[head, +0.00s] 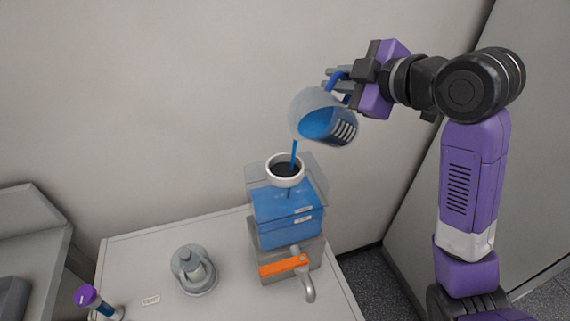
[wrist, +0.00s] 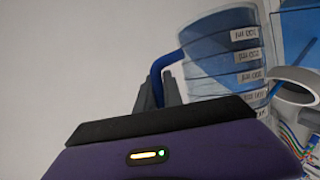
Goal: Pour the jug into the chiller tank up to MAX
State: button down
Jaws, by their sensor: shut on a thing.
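The clear jug (head: 322,122) is tilted to the left above the chiller tank, with blue liquid inside. A thin blue stream runs from its lip into the white-rimmed filler opening (head: 285,170). My gripper (head: 338,80) is shut on the jug's blue handle (wrist: 166,66). The jug (wrist: 215,52) with its volume labels fills the upper middle of the wrist view. The chiller tank (head: 285,228) is see-through at the top and blue below, with two small labels on its front; their text is too small to read. I cannot tell the exact level against MAX.
The tank sits on a grey unit with an orange strip (head: 283,265) and a grey pipe (head: 308,286). The wall is close behind.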

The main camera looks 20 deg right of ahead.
jog(key=shift+s+a+r+n+t+h+b, duration=0.25)
jog(key=shift+a+n+b, duration=0.2)
jog(key=shift+b, duration=0.35)
jog(key=shift+s+a+r+n+t+h+b, duration=0.15)
jog(key=shift+a+n+h+b, duration=0.25)
jog(key=shift+b, duration=0.35)
dwell(2.6)
